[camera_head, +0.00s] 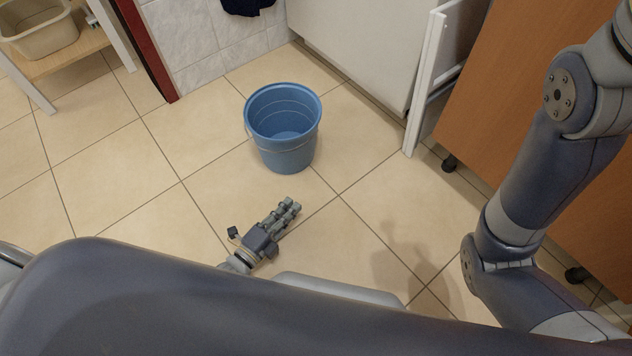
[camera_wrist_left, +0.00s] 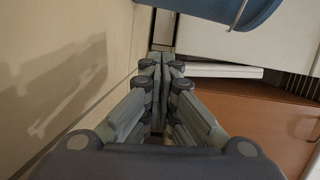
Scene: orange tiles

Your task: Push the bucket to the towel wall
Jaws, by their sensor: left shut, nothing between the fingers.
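A blue bucket (camera_head: 284,140) with a thin handle stands upright and empty on the tiled floor in the head view. Part of the bucket (camera_wrist_left: 240,10) also shows at the top of the left wrist view. My left gripper (camera_head: 291,206) is shut and empty, low over the floor, just on the near side of the bucket and apart from it. The left wrist view shows its fingers (camera_wrist_left: 155,65) together. A dark towel (camera_head: 246,5) hangs on the tiled wall (camera_head: 205,40) behind the bucket, cut off by the top edge. My right gripper is out of view.
A white cabinet (camera_head: 355,40) stands behind and right of the bucket, with a white-framed panel (camera_head: 428,85) beside it. An orange-brown cabinet (camera_head: 495,110) on castors is at the right. A wooden shelf (camera_head: 75,52) holds a beige basin (camera_head: 40,35) at the left. Floor between bucket and wall is clear.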

